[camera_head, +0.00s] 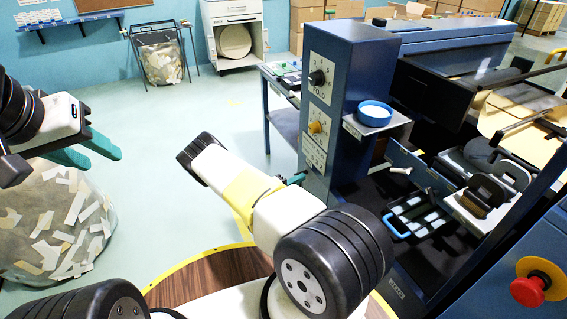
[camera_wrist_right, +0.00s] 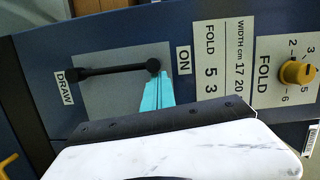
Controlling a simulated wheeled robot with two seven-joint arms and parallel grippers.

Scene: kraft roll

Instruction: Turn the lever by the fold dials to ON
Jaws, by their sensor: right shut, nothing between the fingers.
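The black lever (camera_wrist_right: 112,70) lies along a grey plate on the blue panel in the right wrist view. Its one end is by the ON label (camera_wrist_right: 184,60), the other by the DRAW label (camera_wrist_right: 65,88). My right gripper (camera_wrist_right: 155,92) is shut and empty, its teal fingertips close to the lever's ON-side end; I cannot tell whether they touch. In the head view it (camera_head: 297,179) is mostly hidden by my arm beside the blue column. The fold dials are black (camera_head: 318,77) and yellow (camera_head: 316,127). My left gripper (camera_head: 88,152) is open and empty at the left.
A blue tape roll (camera_head: 374,113) sits on a shelf on the column's right side. A black tray with a blue handle (camera_head: 418,217) lies lower right. A red emergency button (camera_head: 527,290) is at the right front. A paper-filled bin (camera_head: 55,225) stands below my left gripper.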

